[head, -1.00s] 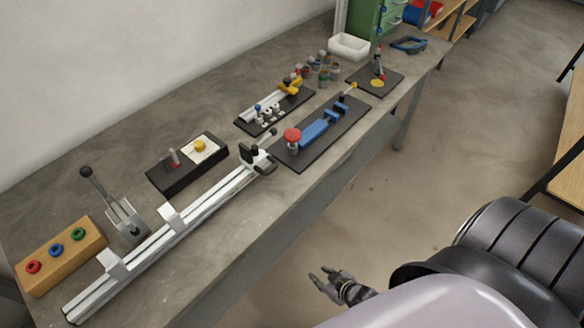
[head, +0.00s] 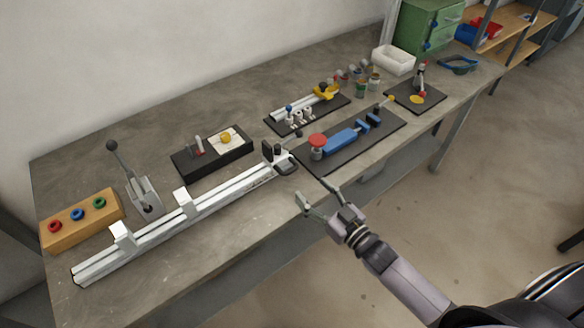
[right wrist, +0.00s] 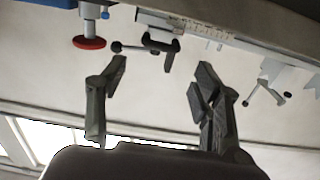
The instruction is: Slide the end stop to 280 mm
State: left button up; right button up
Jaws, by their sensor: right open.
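The end stop (head: 270,152) is a black block with a clamp lever at the right end of a pale rail (head: 225,194) on the bench. In the right wrist view the end stop (right wrist: 160,42) shows beyond the fingers, with its ball-knobbed lever to its left; scale marks show on the rail (right wrist: 215,30). I cannot read the numbers. My right gripper (head: 315,193) is open and empty by the bench's front edge, apart from the end stop and to its lower right. Its two spread fingers (right wrist: 157,76) also show in the right wrist view. My left gripper is out of view.
Two white blocks (head: 183,201) sit along the rail. A black box (head: 212,155) is behind the rail. Bare bench lies in front of the rail.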

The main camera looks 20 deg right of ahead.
aim_at(291, 169)
jog(key=p+x, duration=0.1)
jog(key=x, duration=0.8)
jog(key=shift+w+f, duration=0.1)
jog(key=shift+w, duration=0.05)
jog(key=shift+w+a, duration=0.15)
jog(key=shift+w, duration=0.15)
jog(key=c, duration=1.4)
jog(key=a, duration=0.1)
jog(key=s+a, duration=0.1)
jog(key=a, duration=0.1)
jog(key=shift+s+a, duration=0.15)
jog(key=shift+a, duration=0.3)
jog(key=o, duration=1.4)
jog(key=shift+s, duration=0.1)
jog(key=v, duration=1.2)
